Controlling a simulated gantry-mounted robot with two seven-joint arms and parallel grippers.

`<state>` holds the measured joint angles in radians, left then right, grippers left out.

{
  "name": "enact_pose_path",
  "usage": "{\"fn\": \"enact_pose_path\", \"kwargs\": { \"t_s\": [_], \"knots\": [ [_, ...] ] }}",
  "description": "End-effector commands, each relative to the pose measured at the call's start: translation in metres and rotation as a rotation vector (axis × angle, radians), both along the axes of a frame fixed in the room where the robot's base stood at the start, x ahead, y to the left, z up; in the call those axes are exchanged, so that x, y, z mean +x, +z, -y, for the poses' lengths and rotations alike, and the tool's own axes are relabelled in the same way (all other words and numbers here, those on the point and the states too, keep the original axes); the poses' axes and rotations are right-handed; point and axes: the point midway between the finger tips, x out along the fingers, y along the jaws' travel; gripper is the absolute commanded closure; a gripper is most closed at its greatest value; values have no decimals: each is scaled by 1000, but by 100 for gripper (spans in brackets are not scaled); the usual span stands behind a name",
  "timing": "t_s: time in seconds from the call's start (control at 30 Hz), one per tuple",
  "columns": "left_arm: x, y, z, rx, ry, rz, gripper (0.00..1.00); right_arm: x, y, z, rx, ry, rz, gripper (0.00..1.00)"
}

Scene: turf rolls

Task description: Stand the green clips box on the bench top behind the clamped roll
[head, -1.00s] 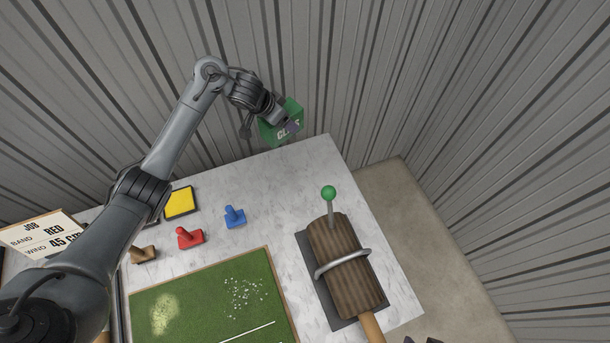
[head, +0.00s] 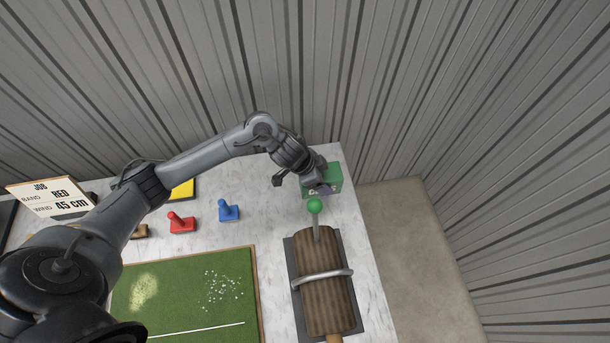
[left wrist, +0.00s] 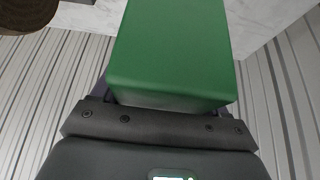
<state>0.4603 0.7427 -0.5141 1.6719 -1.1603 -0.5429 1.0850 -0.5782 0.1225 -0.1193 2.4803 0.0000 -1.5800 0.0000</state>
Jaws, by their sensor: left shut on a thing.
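The green clips box (head: 334,179) is at the far right part of the bench top (head: 262,188), behind the clamped roll (head: 326,291). My left gripper (head: 318,184) is shut on the box, and its fingers partly cover the lettering. In the left wrist view the green box (left wrist: 170,50) fills the space ahead of the gripper. I cannot tell whether the box's base touches the bench. The brown ribbed roll lies on a dark plate under a metal hoop. My right gripper is not in view.
A green-knobbed lever (head: 315,206) stands between the roll and the box. A blue-handled stamp (head: 228,210), a red one (head: 181,222) and a yellow pad (head: 183,189) are to the left. The turf sheet (head: 190,295) lies in front. Corrugated walls rise behind.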

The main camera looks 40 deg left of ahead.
Motion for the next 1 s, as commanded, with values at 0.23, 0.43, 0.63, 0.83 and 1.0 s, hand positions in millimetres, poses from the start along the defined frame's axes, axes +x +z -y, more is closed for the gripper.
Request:
{"fn": "enact_pose_path", "kwargs": {
  "t_s": [0.23,0.43,0.63,0.83,1.0],
  "knots": [
    [9,-31,-51,1,6,-1,71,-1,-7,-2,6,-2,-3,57],
    [15,-46,-77,0,4,0,71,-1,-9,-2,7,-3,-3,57],
    [16,-51,-86,0,2,3,71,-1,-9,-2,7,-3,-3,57],
    [16,-67,-86,-1,3,0,71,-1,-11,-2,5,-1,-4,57],
    [16,-87,-85,-1,2,1,71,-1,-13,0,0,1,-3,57]
  ]
}}
